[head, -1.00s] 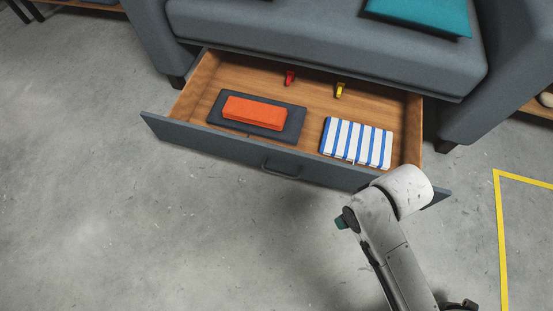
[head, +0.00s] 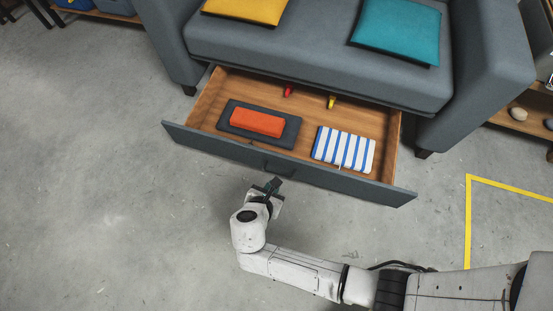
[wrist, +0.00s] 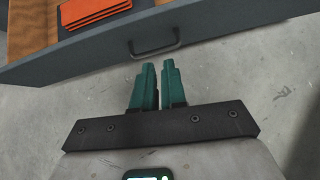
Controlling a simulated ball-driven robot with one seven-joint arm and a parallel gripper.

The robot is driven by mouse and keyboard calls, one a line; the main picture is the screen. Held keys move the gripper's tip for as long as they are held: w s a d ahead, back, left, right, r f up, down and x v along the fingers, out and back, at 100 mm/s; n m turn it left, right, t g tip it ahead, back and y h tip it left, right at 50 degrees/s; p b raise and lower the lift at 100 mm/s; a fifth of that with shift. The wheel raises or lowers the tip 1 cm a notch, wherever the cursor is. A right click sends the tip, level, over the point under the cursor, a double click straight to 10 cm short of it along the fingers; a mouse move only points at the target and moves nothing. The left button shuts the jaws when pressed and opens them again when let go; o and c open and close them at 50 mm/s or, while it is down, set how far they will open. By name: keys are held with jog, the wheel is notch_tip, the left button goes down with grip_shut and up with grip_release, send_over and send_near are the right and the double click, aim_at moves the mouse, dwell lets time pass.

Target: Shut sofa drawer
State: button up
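The sofa drawer (head: 295,165) is pulled out from under the grey sofa (head: 320,58), its wooden inside exposed. Its dark handle (head: 281,170) is on the front panel; in the wrist view the handle (wrist: 154,44) is just beyond my fingertips. My gripper (head: 272,183) is low in front of the drawer, near the handle. In the wrist view its green fingers (wrist: 158,65) are close together with only a narrow gap, hold nothing and appear apart from the handle.
Yellow floor tape (head: 468,225) is at right. Open floor (head: 100,180) is at left.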

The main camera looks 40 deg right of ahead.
jog(key=shift+w+a+r+n, duration=0.15)
jog(key=shift+w+a+n, duration=0.05)
jog(key=shift+a+n, duration=0.25)
jog(key=shift+c, duration=0.7)
jog(key=shift+w+d+f, duration=0.1)
jog(key=shift+w+f, duration=0.05)
jog(key=shift+f, duration=0.1)
grip_shut()
jog(key=b, duration=0.5)
send_near(283, 160)
notch_tip(283, 160, down, 4)
jog(key=shift+w+d+f+b, duration=0.1)
jog(key=shift+w+d+b, duration=0.3)
jog(key=shift+d, duration=0.2)
jog(key=shift+w+d+b, duration=0.35)
jog(key=shift+w+d, duration=0.1)
jog(key=shift+d, duration=0.15)
jog(key=shift+w+d, duration=0.35)
jog(key=shift+d, duration=0.1)
